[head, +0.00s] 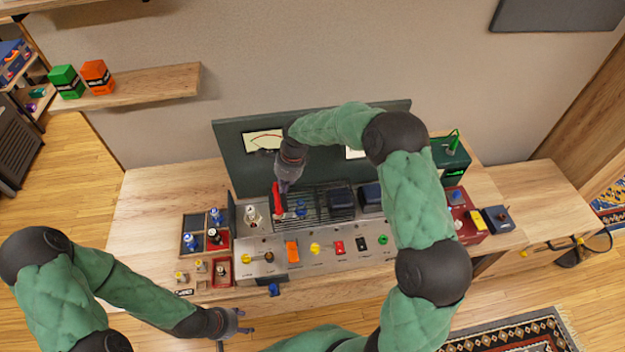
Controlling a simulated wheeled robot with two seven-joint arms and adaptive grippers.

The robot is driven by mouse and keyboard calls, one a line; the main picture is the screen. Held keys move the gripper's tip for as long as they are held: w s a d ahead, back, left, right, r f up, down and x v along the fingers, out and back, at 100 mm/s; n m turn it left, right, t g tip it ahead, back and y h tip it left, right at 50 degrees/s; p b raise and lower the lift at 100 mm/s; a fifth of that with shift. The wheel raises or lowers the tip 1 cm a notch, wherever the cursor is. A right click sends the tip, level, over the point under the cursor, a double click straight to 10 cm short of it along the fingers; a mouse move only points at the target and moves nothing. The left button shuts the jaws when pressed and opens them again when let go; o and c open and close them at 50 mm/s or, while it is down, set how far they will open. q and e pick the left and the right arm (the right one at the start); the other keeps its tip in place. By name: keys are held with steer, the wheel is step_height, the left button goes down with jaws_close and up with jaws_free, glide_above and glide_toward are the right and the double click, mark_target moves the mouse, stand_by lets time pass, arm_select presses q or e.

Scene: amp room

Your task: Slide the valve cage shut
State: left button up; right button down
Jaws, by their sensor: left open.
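The amp (345,262) stands on the wooden bench, with a slatted dark grille (318,196) on its top that looks like the valve cage. A clear valve (252,216) stands at the left of the amp top, outside the slats. A blue valve (300,209) shows by the left part of the slats. My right gripper (282,186) points down over the grille's left end, at a red upright piece (279,203) that looks like a handle. Its fingers are too small to read, and I cannot tell whether they touch it. My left gripper (238,322) is open and empty in front of the bench.
A compartment tray (182,244) with blue and dark valves stands left of the amp. Coloured knobs and switches line the amp's front. A red box (468,228) and a green device (452,160) stand at right. The bench's left end (140,210) is clear.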

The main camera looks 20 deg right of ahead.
steer(key=w+a, duration=0.1)
steer(key=a, duration=0.3)
steer(key=w+a, duration=0.1)
steer(key=a, duration=0.7)
steer(key=shift+w+f, duration=0.15)
steer(key=shift+w, duration=0.25)
arm_select(q)
steer(key=shift+r, duration=0.2)
arm_select(e)
steer(key=shift+d, duration=0.2)
steer(key=shift+d, duration=0.35)
arm_select(q)
steer(key=shift+s+a+r+p, duration=0.25)
steer(key=shift+s+r+p, duration=0.2)
steer(key=shift+r+p, duration=0.35)
arm_select(e)
steer(key=d+v, duration=0.2)
steer(key=v, duration=0.9)
steer(key=shift+s+d, duration=0.3)
steer(key=shift+s, duration=0.05)
arm_select(q)
steer(key=shift+f, duration=0.1)
